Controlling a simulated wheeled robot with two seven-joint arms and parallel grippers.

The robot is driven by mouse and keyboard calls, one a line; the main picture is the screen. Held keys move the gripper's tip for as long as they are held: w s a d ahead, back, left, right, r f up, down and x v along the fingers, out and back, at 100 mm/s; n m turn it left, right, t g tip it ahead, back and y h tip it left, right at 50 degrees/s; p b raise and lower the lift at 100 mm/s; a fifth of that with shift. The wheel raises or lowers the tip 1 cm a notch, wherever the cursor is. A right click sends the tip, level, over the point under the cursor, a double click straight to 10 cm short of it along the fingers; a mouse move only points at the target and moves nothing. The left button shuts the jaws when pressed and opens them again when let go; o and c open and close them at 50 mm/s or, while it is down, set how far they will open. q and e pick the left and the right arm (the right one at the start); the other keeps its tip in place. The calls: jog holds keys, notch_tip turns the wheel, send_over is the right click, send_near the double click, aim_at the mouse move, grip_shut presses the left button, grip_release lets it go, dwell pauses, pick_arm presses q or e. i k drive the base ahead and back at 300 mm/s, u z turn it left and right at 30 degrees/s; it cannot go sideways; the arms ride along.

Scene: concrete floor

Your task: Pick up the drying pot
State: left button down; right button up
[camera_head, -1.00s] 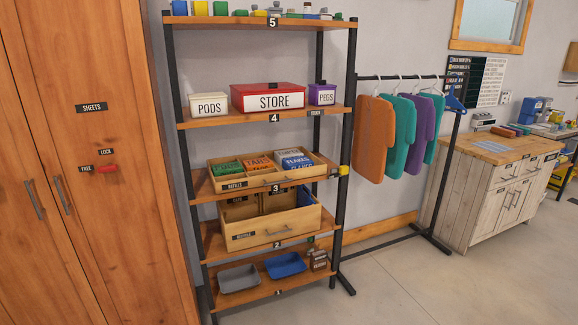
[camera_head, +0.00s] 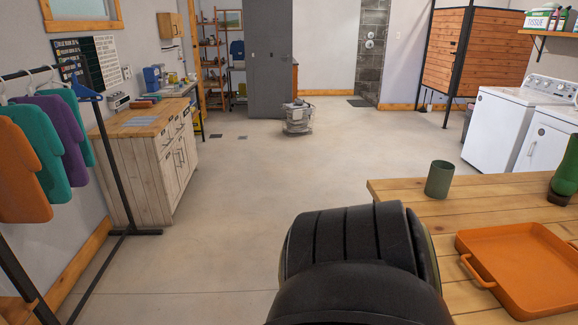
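I cannot pick out a thing that is clearly the drying pot. A dark green cup-like pot (camera_head: 439,179) stands upright on the wooden table at the right. A grey, rounded object (camera_head: 298,117) stands on the floor in the middle distance, too small to name. Neither gripper shows in the head view. A dark part of my own body fills the bottom middle and hides the floor and part of the table's near left edge.
An orange tray (camera_head: 527,232) and a green bottle (camera_head: 565,172) are on the wooden table (camera_head: 405,190). A clothes rack (camera_head: 110,160) and a cabinet (camera_head: 150,185) line the left. White washing machines (camera_head: 500,130) stand at right. The middle floor is mostly open.

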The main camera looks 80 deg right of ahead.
aim_at(441, 173)
jog(key=z, duration=2.5)
jog(key=i, duration=3.05)
jog(key=z, duration=2.4)
